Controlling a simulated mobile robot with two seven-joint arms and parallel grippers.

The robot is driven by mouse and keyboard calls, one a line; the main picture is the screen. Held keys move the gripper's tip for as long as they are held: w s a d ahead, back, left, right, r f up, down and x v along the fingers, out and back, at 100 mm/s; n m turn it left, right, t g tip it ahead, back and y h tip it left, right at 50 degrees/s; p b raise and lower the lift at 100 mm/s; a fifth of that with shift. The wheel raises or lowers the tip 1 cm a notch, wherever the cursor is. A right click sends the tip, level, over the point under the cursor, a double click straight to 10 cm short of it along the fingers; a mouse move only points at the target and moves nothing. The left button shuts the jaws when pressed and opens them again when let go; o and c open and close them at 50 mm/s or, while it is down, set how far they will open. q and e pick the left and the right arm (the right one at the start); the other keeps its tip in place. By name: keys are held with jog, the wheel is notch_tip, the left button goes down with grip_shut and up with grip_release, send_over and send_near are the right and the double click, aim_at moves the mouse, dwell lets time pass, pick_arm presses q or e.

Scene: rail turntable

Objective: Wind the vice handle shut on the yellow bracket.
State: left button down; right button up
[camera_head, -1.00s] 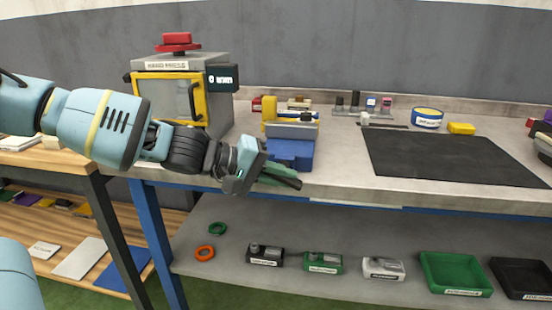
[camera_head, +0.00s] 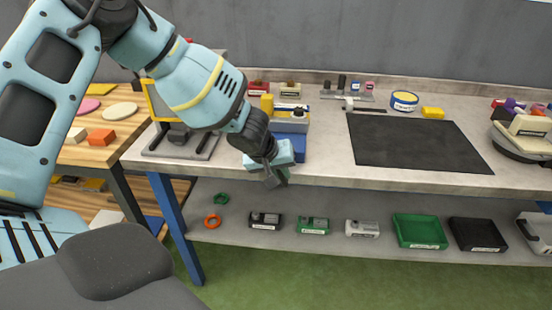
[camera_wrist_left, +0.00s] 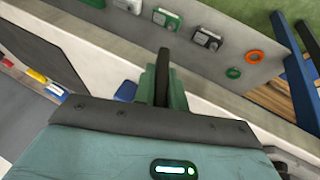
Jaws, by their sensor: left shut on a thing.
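The vice stands at the front edge of the workbench, with a blue body (camera_head: 299,153) and grey jaws (camera_head: 294,122). The yellow bracket (camera_head: 267,103) shows upright at the left end of the jaws; I cannot tell how tightly they meet it. My left gripper (camera_head: 275,179) is in front of the vice, at the bench edge, pointing down. In the left wrist view its greenish fingers (camera_wrist_left: 163,92) are shut on a dark bar, the vice handle (camera_wrist_left: 162,72). In the head view my wrist hides the handle and part of the vice. My right gripper is not in view.
A black mat (camera_head: 415,145) lies right of the vice. A machine with a yellow frame (camera_head: 155,101) stands left, partly behind my arm. Below, a shelf (camera_head: 330,245) carries rings, small devices and a green tray (camera_head: 419,244).

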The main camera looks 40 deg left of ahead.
pick_arm(q)
jog(key=shift+w+r+g+y, duration=0.15)
jog(key=shift+w+g+y, duration=0.15)
jog(key=shift+y, duration=0.2)
jog(key=shift+s+g+y+b, duration=0.1)
jog(key=shift+g+y+b, duration=0.2)
jog(key=shift+b, duration=0.25)
jog(key=shift+y+b, duration=0.3)
jog(key=shift+b, duration=0.05)
jog(key=shift+m, duration=0.3)
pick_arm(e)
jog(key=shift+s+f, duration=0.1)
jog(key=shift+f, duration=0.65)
pick_arm(q)
jog(key=c, duration=1.6)
grip_release()
jog(key=shift+o, duration=0.8)
jog(key=shift+s, duration=0.15)
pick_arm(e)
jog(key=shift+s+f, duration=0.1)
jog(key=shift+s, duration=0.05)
pick_arm(q)
jog(key=v, duration=0.7)
jog(key=shift+r, duration=0.35)
